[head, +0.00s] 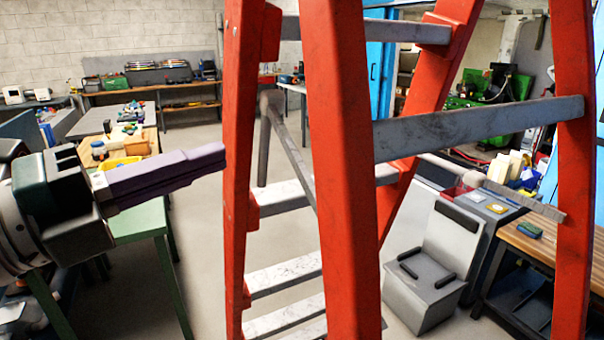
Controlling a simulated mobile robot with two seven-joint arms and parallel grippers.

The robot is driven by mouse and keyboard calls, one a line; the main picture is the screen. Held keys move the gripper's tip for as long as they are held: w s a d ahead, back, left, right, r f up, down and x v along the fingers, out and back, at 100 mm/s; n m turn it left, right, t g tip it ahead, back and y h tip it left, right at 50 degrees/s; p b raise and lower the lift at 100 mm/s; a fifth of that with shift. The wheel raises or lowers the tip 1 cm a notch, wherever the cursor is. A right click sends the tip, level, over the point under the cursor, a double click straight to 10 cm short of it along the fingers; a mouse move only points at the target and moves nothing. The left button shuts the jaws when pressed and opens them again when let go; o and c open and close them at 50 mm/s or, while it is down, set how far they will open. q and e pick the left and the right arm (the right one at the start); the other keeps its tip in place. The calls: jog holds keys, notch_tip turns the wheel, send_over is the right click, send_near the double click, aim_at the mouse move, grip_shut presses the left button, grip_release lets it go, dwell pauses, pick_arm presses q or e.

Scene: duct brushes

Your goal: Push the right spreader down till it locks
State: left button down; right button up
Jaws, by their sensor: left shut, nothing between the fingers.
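An orange-red stepladder (340,150) with grey treads stands open in front of me. The right spreader (520,199) is a thin grey bar with a thicker middle joint (473,180); it runs nearly straight to the right-hand rail. I cannot tell whether it is locked. The left spreader (289,150) is bent, its joint raised high between the two left rails. My left gripper (222,156) is shut and empty, its purple fingers pointing right, just left of the ladder's left rail and apart from the right spreader. My right gripper is out of view.
A green table (140,222) stands below my left arm. A grey chair-like piece (432,262) stands behind the ladder. A wooden-topped bench (530,240) is at the right, partly behind the right rail. Bare floor (205,230) lies left of the ladder.

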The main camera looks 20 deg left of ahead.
pick_arm(q)
jog(key=shift+s+a, duration=0.35)
jog(key=shift+s, duration=0.3)
jog(key=a+f+n+g+y, duration=0.35)
jog(key=f+n+y, duration=0.55)
jog(key=n, duration=0.6)
jog(key=s+d+f+n+g+h, duration=0.1)
jog(key=s+d+f+n+g, duration=0.35)
jog(key=s, duration=0.25)
jog(key=s+d+f+n+g, duration=0.4)
jog(key=s+n+g, duration=0.1)
jog(key=s, duration=0.2)
notch_tip(320, 180, up, 27)
jog(key=p, duration=2.7)
jog(key=shift+s+a+r, duration=0.15)
jog(key=shift+s, duration=0.15)
